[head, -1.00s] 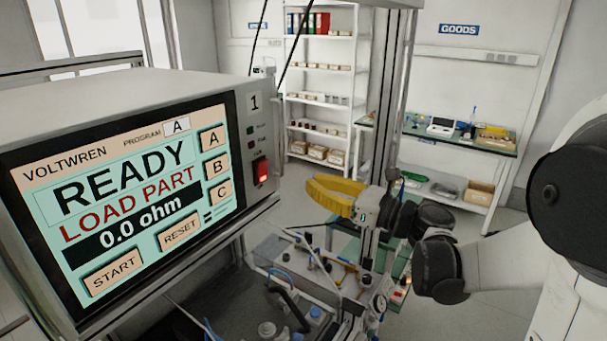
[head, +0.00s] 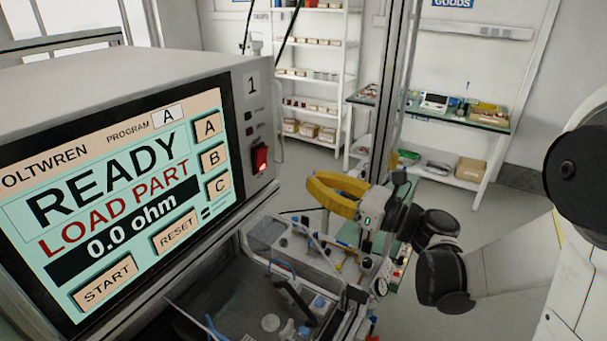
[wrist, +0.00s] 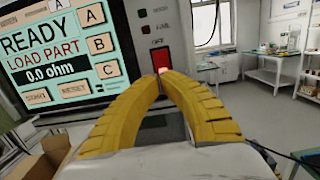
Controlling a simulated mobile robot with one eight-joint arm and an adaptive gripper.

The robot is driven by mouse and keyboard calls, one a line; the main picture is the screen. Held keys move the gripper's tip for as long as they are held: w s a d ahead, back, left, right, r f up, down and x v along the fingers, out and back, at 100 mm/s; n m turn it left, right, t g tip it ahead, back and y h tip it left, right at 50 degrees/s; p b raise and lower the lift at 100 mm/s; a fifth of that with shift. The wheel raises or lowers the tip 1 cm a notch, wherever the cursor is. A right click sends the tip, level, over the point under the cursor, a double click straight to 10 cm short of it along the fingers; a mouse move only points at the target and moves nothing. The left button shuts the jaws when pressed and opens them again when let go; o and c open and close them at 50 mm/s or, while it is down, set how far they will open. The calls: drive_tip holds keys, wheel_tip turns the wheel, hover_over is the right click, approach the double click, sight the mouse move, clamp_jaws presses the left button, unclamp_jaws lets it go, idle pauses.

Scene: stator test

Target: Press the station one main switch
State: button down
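My gripper (head: 311,184) has two curved yellow fingers. In the head view it is right of the switch and a little lower, with a gap in the picture between them. In the wrist view the fingers (wrist: 160,72) meet at their tips, with nothing held. I cannot tell whether the tips touch the switch.
The tester screen (head: 120,200) reads READY, LOAD PART, 0.0 ohm. A fixture with hoses and a gauge (head: 380,287) stands below my gripper. A metal upright (head: 397,90) rises behind it. White shelving (head: 310,60) and a bench (head: 440,112) stand farther back.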

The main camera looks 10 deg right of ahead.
sight(263, 158)
drive_tip(key=x, duration=1.2)
drive_tip(key=shift+a, duration=0.1)
